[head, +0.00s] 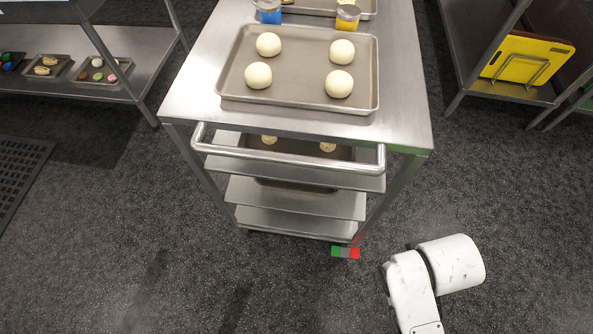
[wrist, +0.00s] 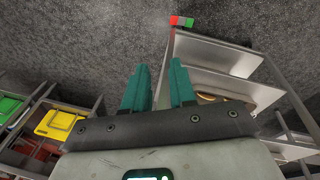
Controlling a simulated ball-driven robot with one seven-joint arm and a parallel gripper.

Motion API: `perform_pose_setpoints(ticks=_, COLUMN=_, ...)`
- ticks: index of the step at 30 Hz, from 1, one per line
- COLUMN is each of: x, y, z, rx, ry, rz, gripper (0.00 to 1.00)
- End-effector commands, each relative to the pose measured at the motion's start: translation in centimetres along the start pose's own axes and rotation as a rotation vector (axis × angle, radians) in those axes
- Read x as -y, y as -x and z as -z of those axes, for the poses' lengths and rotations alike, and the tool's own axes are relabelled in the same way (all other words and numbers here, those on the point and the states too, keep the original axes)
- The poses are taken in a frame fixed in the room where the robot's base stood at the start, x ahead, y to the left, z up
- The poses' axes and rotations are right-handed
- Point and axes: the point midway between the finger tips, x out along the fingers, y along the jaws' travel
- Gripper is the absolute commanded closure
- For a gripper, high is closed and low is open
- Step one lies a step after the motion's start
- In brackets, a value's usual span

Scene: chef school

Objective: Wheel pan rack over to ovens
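The pan rack (head: 180,100) is a steel cart that stands upright in the middle of the head view. Its bar handle (head: 285,170) runs across the near side, below the top. Lower shelves (head: 300,222) sit beneath, at least one with a pan on it. In the wrist view the rack's shelves (wrist: 215,54) show at the right. My gripper (wrist: 158,82) shows only in the wrist view, its two teal fingers apart with nothing between them. It is beside the rack and not on the handle. No ovens are seen.
A tray (head: 303,106) with several pale dough balls and two small jars (head: 347,17) sit on the rack. Shelving (head: 145,60) stands at the left, more with yellow boards (head: 522,60) at the right. A red-green block (head: 345,252) is by the rack's foot. The near floor is clear.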

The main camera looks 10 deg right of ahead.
Motion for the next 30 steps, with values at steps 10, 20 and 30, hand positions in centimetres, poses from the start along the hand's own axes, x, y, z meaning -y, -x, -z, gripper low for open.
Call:
perform_pose_setpoints(ticks=10, x=7.1, y=7.6, z=11.1, rx=-0.297, ry=0.493, rz=-0.531, gripper=0.54)
perform_pose_setpoints(ticks=20, x=20.6, y=18.4, z=15.2, rx=-0.71, ry=0.909, rz=-0.928, gripper=0.54)
perform_pose_setpoints(ticks=30, x=22.7, y=19.9, z=16.4, rx=-0.792, ry=0.972, rz=-0.999, gripper=0.54)
